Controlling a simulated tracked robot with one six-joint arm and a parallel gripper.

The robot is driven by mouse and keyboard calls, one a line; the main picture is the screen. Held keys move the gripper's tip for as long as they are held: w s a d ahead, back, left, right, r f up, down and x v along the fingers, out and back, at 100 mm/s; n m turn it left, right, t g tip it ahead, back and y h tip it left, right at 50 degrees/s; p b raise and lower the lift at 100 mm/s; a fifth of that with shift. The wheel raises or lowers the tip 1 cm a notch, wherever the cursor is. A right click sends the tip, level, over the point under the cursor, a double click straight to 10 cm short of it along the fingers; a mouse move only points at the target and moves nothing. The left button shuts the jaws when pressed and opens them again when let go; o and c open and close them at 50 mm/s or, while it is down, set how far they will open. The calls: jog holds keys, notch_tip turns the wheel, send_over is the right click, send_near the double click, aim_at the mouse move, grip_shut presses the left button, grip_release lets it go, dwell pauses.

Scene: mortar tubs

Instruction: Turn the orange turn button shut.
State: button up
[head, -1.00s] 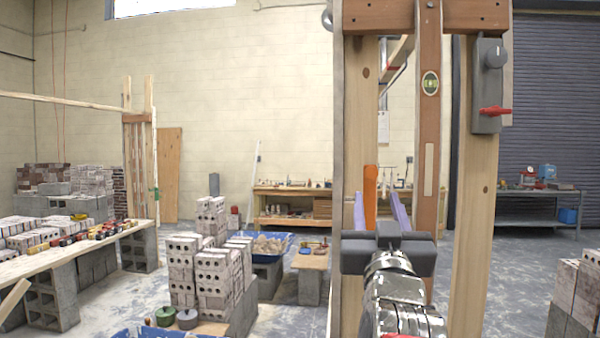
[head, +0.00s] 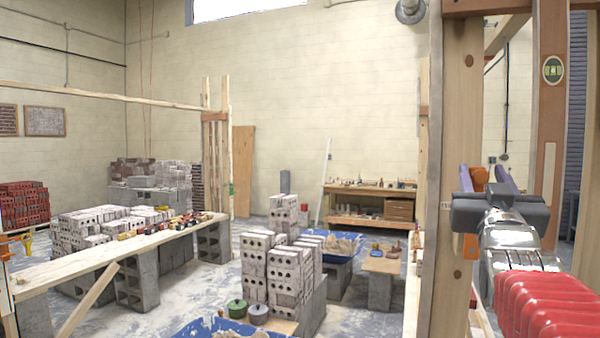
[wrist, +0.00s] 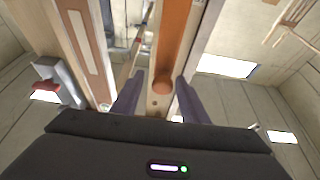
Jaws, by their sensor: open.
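The orange turn button (wrist: 174,45) is a long bar in the wrist view, running from the top edge to a rounded end near my fingertips. In the head view a bit of orange (head: 480,177) shows between the purple fingers of my gripper (head: 479,170). My gripper is open, with one finger on each side of the button's end; it also shows in the wrist view (wrist: 159,77). I cannot tell whether either finger touches it. A smaller orange patch (head: 470,246) shows below the gripper on the pale post; the gripper hides what lies between.
A brown board with a green level vial (head: 553,70) stands upright right of my gripper. In the wrist view a grey box with a red handle (wrist: 47,86) is at left. Block stacks (head: 275,275) and a plank bench (head: 120,248) stand to the left.

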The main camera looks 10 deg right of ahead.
jog(key=shift+w, duration=0.1)
jog(key=shift+a, duration=0.1)
grip_shut()
dwell(0.4)
